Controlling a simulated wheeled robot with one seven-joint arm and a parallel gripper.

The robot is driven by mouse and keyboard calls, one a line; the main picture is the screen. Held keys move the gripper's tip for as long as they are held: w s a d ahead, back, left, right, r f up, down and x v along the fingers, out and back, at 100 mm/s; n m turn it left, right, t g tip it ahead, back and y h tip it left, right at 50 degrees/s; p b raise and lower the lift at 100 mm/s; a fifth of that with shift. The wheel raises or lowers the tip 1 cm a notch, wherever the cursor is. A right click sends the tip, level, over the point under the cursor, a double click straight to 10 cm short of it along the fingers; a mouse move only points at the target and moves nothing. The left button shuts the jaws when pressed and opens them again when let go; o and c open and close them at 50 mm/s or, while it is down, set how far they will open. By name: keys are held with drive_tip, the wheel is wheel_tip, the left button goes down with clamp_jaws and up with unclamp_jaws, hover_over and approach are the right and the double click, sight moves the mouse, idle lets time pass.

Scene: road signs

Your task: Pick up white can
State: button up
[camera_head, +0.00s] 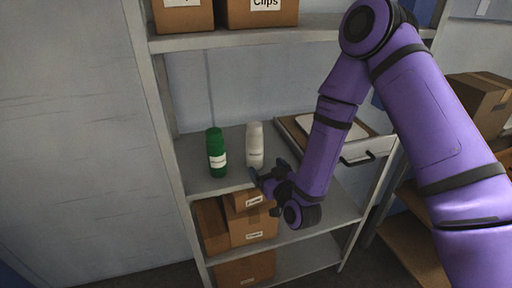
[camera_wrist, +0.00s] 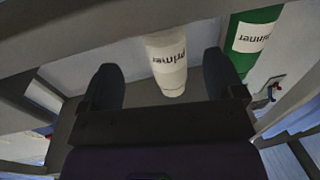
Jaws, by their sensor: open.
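The white can (camera_head: 255,145) stands upright on the middle shelf (camera_head: 200,181), to the right of a green can (camera_head: 217,153). My gripper (camera_head: 268,177) is at the front of that shelf, just in front of the white can and a little below its middle in the picture. The green can (camera_wrist: 254,42) shows beyond the right finger.
A white tray-like item (camera_head: 330,128) sits in a drawer or box with a dark handle right of the cans. Cardboard boxes (camera_head: 250,222) fill the shelf below, and others (camera_head: 262,12) stand above. The shelf's left upright (camera_head: 160,105) is near the green can.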

sight(259, 159)
drive_tip(key=shift+x, duration=3.85)
drive_tip(key=shift+s+a+r, duration=0.1)
drive_tip(key=shift+a, duration=0.1)
drive_tip(key=shift+c, duration=0.5)
drive_tip(key=c, duration=1.2)
